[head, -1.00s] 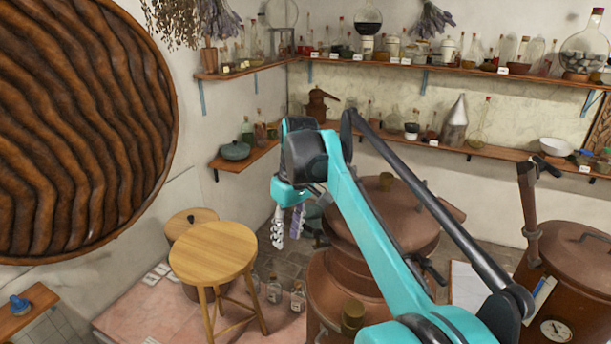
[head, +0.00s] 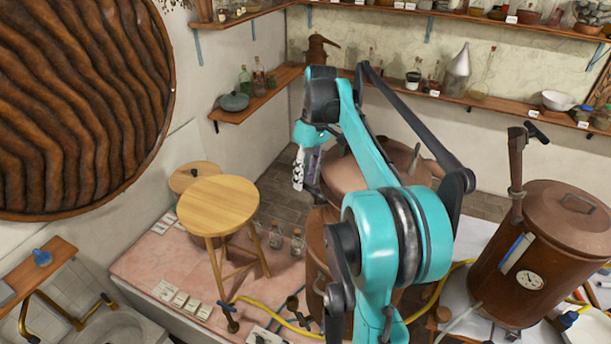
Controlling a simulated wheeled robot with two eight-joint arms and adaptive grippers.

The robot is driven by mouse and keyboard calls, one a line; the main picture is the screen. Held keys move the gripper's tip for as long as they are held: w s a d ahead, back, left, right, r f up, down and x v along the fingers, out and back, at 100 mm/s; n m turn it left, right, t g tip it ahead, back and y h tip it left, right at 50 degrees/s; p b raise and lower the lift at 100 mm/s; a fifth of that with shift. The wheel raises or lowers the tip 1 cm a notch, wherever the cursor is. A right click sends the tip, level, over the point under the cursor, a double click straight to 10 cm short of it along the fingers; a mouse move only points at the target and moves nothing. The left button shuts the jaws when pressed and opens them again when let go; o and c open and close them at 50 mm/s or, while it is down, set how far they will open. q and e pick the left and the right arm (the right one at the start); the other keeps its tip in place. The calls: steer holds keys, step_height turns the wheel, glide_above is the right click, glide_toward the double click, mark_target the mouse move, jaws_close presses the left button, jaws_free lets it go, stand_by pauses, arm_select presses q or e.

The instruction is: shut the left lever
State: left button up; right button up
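I cannot tell for certain which part is the left lever. A second blue fitting (head: 568,319) shows low at the right, by the right copper still (head: 548,245). My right gripper (head: 306,180) hangs fingers down in front of the left copper still (head: 345,178), well above the bench. Its two fingers look apart and empty. My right arm hides much of the left still's lower body. My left gripper is out of view.
A round wooden stool (head: 218,203) stands on the pink bench (head: 160,255), left of the gripper. A yellow hose (head: 270,309) runs along the front. Wall shelves (head: 260,108) hold glassware. A basin (head: 115,328) lies lower left.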

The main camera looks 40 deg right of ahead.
steer(key=shift+f, duration=0.15)
steer(key=shift+s+a, duration=0.1)
steer(key=shift+c, duration=0.9)
jaws_close()
